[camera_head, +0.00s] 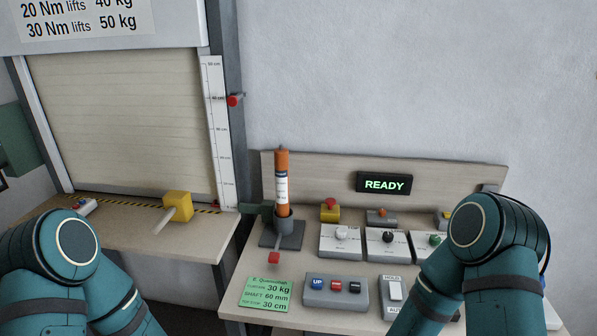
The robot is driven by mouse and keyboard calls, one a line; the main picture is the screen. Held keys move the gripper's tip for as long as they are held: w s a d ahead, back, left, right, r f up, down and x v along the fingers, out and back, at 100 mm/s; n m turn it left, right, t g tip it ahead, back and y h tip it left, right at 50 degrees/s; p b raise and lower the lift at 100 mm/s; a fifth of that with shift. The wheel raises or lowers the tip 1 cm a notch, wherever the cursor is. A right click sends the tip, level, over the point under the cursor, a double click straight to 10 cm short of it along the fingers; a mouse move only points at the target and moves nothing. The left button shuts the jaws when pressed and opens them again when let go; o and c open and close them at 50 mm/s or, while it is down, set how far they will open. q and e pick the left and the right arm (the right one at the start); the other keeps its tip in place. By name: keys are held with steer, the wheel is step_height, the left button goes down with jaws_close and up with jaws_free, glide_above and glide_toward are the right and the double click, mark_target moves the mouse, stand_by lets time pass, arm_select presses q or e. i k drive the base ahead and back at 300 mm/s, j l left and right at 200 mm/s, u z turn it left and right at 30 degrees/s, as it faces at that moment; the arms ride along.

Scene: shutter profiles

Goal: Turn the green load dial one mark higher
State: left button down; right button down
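The green load dial (435,240) is a small green knob on the rightmost of three white-faced boxes on the bench. Its right side is close to my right arm, which covers part of that box. Its pointer and marks are too small to read. A black knob (388,237) and a white knob (341,233) sit on the boxes to its left. Both my arms show only as teal links at the lower left and lower right. Neither gripper is in view.
A lit READY display (384,184) stands behind the dials. An orange tube (282,182) stands upright in a dark holder. A green card (266,293), a button box (335,292) and a rocker-switch box (394,290) lie in front. A yellow block (178,205) is on the left bench.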

mark_target(434, 240)
steer(key=z, duration=1.55)
steer(key=i+j, duration=0.05)
